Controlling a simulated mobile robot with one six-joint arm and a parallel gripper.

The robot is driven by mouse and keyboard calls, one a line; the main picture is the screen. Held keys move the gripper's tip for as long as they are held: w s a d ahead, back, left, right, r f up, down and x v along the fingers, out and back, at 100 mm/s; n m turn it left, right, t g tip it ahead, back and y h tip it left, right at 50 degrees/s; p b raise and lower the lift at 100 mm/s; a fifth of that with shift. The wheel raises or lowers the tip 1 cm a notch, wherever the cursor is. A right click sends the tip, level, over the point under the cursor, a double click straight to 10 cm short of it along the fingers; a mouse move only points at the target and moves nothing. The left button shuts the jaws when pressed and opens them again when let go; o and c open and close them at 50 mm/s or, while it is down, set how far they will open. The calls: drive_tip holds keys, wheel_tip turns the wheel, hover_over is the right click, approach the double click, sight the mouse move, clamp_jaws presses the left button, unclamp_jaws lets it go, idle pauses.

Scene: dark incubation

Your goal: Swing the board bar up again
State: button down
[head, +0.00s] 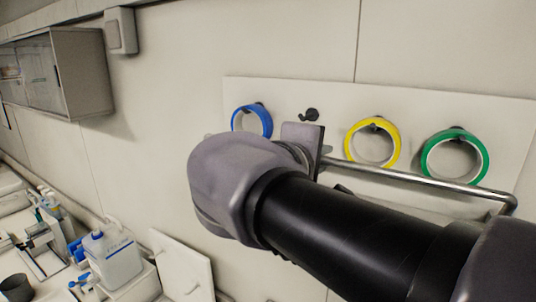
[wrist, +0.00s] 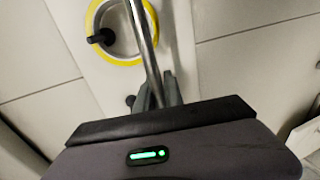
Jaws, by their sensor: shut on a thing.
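The board (head: 240,92) is a pale panel on the wall with a row of dark hooks. The board bar (head: 430,179) is a thin metal rod crossing in front of the tape rolls, bent down at its right end. It also shows in the wrist view (wrist: 145,40), running down between my fingers. My gripper (wrist: 157,95) is shut on the bar. In the head view my arm hides the fingers and the bar's left part. A blue tape roll (head: 268,119), a yellow tape roll (head: 349,142) and a green tape roll (head: 485,156) hang on hooks.
One hook (head: 310,115) between blue and yellow is bare. A wall cabinet (head: 84,75) and a small wall box (head: 122,31) are at upper left. A white jug (head: 113,262) stands on the cluttered bench at lower left. The wall above the board is clear.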

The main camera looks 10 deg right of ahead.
drive_tip(key=shift+r, duration=0.15)
idle(0.6)
drive_tip(key=w+g+y+p, duration=0.1)
drive_tip(key=p, duration=0.1)
drive_tip(key=w+d+g+p, duration=0.1)
drive_tip(key=p, duration=0.2)
drive_tip(key=shift+d+f+y, duration=0.25)
drive_tip(key=shift+f+y, duration=0.05)
drive_tip(key=shift+y, duration=0.1)
drive_tip(key=c, duration=1.5)
unclamp_jaws()
drive_tip(key=shift+w+d, duration=0.1)
drive_tip(key=shift+w, duration=0.1)
drive_tip(key=shift+o, duration=0.2)
drive_tip(key=shift+s, duration=0.1)
